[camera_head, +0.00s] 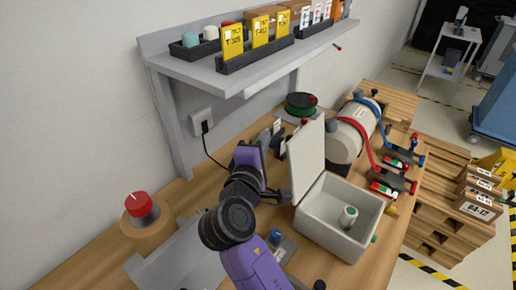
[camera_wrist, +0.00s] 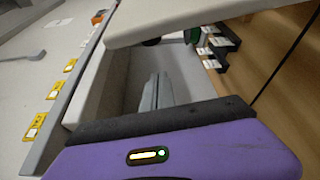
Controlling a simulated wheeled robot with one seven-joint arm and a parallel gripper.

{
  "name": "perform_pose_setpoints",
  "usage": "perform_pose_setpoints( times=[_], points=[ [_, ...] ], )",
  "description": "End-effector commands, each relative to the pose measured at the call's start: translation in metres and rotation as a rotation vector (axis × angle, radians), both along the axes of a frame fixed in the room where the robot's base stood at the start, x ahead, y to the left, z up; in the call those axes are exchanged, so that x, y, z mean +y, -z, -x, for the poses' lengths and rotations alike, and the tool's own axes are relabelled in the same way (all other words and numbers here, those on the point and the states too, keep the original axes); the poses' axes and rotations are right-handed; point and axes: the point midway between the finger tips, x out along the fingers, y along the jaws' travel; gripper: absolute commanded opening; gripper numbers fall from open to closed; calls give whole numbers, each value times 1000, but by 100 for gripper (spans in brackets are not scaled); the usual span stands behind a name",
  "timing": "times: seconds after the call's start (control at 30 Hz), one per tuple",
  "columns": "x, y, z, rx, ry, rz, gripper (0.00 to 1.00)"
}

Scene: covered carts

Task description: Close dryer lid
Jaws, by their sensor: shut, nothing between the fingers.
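The dryer is a pale box (camera_head: 362,240) on the wooden bench, with its lid (camera_head: 307,165) standing open, roughly upright, at its left edge. A pale panel, apparently the lid (camera_wrist: 190,18), crosses the top of that view. Contact with the lid cannot be told.
A wall shelf (camera_head: 225,75) with yellow-labelled bins overhangs the back of the bench. A red knob (camera_head: 139,204) stands at left, a green spool (camera_head: 300,104) behind the lid. A pale cylinder (camera_head: 350,130) with red and blue hoses stands behind the box.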

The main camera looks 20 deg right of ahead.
Motion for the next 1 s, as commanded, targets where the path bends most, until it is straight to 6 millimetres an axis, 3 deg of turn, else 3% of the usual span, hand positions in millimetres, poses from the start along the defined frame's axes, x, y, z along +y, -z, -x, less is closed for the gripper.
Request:
perform_pose_setpoints(
  times=[0.13, 0.37, 1.0],
  points=[
    [-13, -6, 17, 1, 0, 0, 0],
    [-23, -8, 30, 1, -1, 1, 0],
    [-29, -7, 26, -36, 1, -26, 0]
  ],
)
